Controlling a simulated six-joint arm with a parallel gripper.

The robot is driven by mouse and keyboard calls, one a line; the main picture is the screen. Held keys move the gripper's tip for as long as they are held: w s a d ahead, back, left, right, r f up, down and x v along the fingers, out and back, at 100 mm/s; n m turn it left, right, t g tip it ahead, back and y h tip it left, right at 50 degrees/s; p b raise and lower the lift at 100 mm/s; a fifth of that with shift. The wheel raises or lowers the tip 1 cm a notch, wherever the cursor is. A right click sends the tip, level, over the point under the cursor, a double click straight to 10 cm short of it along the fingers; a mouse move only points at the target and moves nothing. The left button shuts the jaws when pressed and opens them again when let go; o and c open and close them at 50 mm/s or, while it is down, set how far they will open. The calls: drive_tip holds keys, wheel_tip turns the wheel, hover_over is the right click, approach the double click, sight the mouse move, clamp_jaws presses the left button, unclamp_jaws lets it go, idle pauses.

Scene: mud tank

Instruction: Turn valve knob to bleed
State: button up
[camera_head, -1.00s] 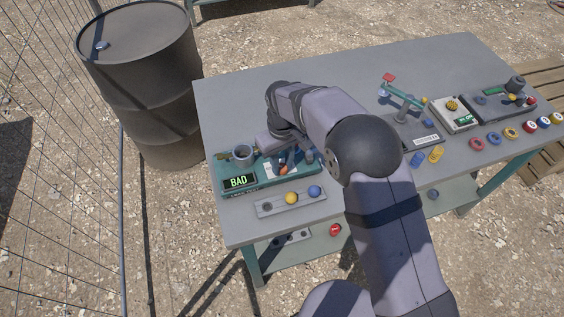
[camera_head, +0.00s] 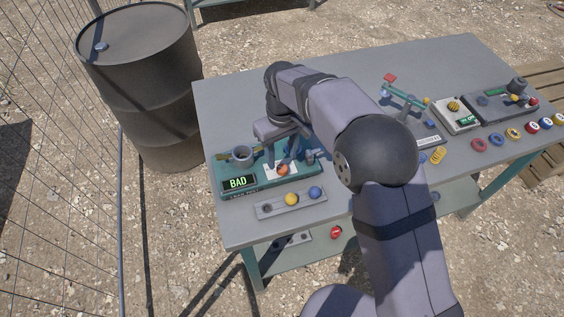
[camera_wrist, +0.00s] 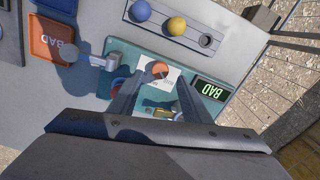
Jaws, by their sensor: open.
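The display (camera_wrist: 210,89) is upside down there. My gripper (camera_wrist: 158,88) is open and empty, its two fingers pointing toward the panel on either side of the plate in view. It appears above the knob, apart from it.
A rail (camera_head: 264,210) with a yellow ball (camera_head: 291,199) and a blue ball (camera_head: 315,192) lies in front. More devices stand right.

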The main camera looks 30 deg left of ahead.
sight(283, 168)
drive_tip(key=shift+r, duration=1.55)
drive_tip(key=shift+d, duration=0.1)
drive_tip(key=w+d+r+m, duration=0.1)
drive_tip(key=d+m, duration=0.5)
drive_tip(key=d, duration=1.7)
drive_tip(key=s+d+f+m, duration=0.3)
drive_tip(key=s+d+m, duration=0.2)
drive_tip(key=s+d, duration=0.8)
drive_tip(key=d, duration=0.2)
drive_tip(key=shift+d+f+m, duration=0.15)
drive_tip(key=shift+d+m, duration=0.2)
drive_tip(key=shift+m, duration=0.05)
